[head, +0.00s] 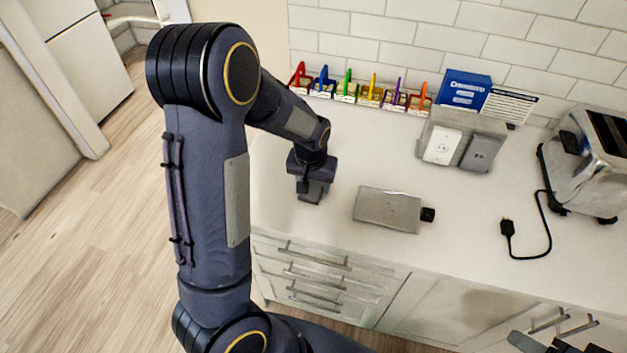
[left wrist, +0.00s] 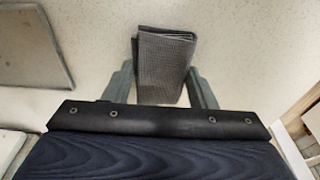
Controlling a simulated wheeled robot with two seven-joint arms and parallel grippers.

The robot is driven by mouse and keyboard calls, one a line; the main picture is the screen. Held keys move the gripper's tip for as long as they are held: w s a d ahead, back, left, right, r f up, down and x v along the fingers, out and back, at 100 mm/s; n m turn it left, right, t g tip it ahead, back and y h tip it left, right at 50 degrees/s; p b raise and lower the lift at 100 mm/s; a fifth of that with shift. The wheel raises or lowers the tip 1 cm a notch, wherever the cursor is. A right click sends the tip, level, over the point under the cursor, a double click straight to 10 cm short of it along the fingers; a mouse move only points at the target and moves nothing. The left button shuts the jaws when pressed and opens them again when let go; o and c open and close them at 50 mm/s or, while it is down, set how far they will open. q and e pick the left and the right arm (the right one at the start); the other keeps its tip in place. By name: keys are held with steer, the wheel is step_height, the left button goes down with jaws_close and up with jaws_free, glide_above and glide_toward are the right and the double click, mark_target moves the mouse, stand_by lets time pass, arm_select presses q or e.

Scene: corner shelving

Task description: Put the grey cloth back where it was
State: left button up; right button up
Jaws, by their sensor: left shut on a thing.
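The grey cloth (left wrist: 163,68) is folded into a small block with a fine check weave. In the left wrist view it sits between the two fingers of my left gripper (left wrist: 163,88), which is shut on it. In the head view my left gripper (head: 311,184) points down over the left part of the white counter, and a grey patch of the cloth (head: 311,193) shows at its fingertips. I cannot tell whether the cloth touches the counter. Dark parts of what may be my right gripper show at the bottom right edge of the head view, too cut off to read.
A flat grey metal plate with a black end (head: 388,209) lies right of my left gripper. Several coloured holders (head: 372,92) line the wall.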

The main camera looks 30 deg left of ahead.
arm_select(q)
steer(key=shift+f, duration=0.2)
steer(key=o, duration=0.9)
steer(key=shift+r, duration=0.1)
